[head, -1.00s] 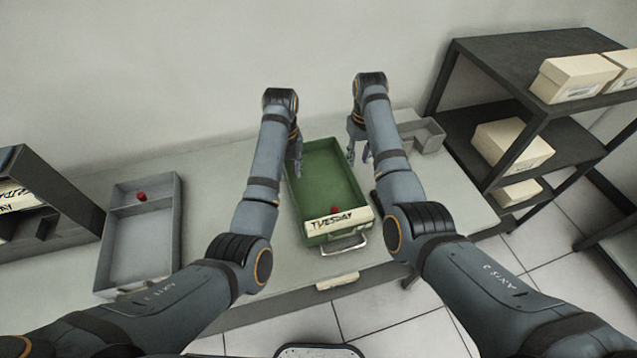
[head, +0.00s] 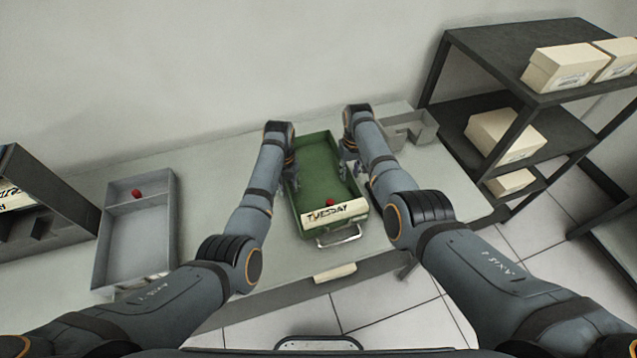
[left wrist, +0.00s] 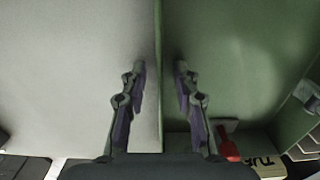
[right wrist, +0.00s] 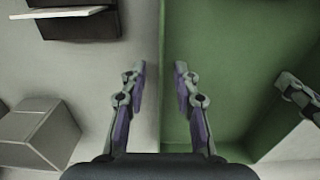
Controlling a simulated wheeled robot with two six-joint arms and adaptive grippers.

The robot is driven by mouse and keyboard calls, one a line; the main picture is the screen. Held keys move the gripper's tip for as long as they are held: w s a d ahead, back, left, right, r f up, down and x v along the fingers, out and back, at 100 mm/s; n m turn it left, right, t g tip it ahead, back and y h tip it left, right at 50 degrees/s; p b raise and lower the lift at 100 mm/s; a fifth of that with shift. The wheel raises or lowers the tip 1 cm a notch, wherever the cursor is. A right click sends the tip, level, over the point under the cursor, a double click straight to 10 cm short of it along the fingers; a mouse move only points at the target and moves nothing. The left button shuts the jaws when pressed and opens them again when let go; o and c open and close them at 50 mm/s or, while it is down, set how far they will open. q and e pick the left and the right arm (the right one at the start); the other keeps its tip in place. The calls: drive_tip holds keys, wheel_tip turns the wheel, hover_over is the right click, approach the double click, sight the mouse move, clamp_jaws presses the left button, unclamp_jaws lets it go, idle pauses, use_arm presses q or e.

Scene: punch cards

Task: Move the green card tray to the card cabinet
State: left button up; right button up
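The green card tray (head: 319,172) sits on the grey table, with a label reading TUESDAY (head: 337,214), a metal handle (head: 338,238) and a small red object (head: 330,202) behind the label. My left gripper (head: 293,172) is at its left wall; in the left wrist view the open fingers (left wrist: 160,75) straddle that wall with gaps on both sides. My right gripper (head: 349,167) is at the right wall; in the right wrist view its open fingers (right wrist: 160,75) straddle it likewise. A dark cabinet (head: 55,187) with labelled contents stands at the left edge, partly cut off.
A grey tray (head: 130,235) with a red object (head: 137,193) lies on the table at left. A grey divided holder (head: 410,132) is behind my right arm. A dark shelf (head: 480,75) with several cream boxes (head: 568,68) stands right. Table between the grey tray and my left arm is clear.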

drive_tip(key=shift+s, duration=0.1)
use_arm(q)
drive_tip(key=shift+s, duration=0.1)
drive_tip(key=shift+c, duration=1.2)
use_arm(e)
drive_tip(key=shift+c, duration=1.2)
use_arm(q)
clamp_jaws()
use_arm(e)
clamp_jaws()
use_arm(q)
drive_tip(key=shift+r, duration=0.1)
